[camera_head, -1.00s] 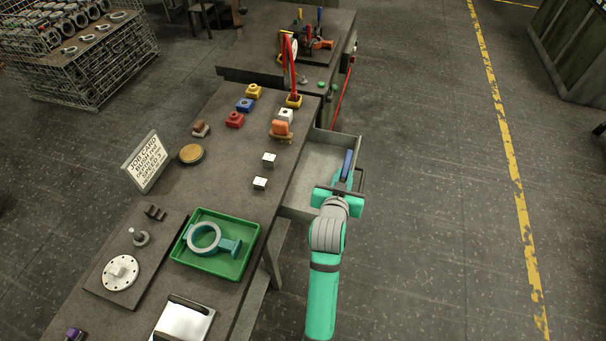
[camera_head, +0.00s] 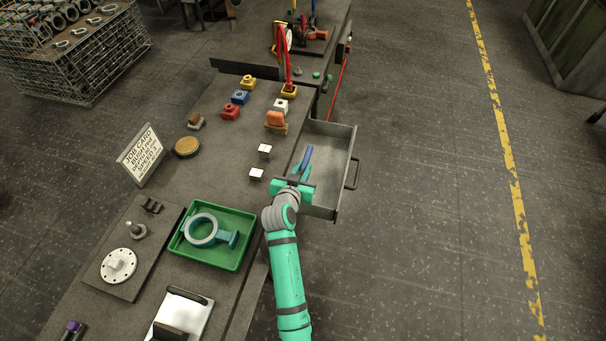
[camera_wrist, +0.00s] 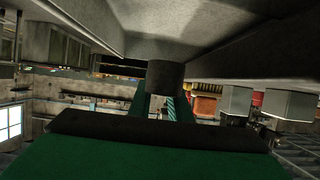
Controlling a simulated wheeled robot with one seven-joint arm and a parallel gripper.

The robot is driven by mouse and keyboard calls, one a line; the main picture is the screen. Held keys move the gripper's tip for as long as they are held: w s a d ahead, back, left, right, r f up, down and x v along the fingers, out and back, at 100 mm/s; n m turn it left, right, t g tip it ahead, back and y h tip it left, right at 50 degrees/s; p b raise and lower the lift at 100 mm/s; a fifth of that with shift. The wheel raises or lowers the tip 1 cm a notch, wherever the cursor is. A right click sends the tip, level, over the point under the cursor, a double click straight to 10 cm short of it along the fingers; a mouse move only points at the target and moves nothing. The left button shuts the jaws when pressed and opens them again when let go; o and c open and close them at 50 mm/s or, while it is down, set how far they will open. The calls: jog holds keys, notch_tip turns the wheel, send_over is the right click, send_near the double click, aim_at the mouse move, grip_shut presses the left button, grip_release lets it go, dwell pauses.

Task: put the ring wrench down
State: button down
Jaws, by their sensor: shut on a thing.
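My gripper (camera_head: 298,174) is shut on the ring wrench (camera_head: 306,157), which shows in the head view as a slim blue piece sticking out beyond the fingers. Its ring cannot be made out, and the part between the fingers is hidden. The gripper is at the left side of the open grey drawer (camera_head: 336,140), beside the bench's right edge. I cannot tell how high the wrench is held. In the wrist view the green fingers (camera_wrist: 165,106) show, with a dark round end just above them.
The bench (camera_head: 215,165) holds two pale metal blocks, several coloured blocks, a round wooden disc (camera_head: 187,147) and a job card sign (camera_head: 141,155). A green tray (camera_head: 236,267) holds a teal ring-shaped casting (camera_head: 202,229). Floor right of the drawer is clear.

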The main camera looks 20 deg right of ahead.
jog(key=shift+f, duration=1.35)
jog(key=shift+f, duration=0.25)
jog(key=shift+f, duration=0.15)
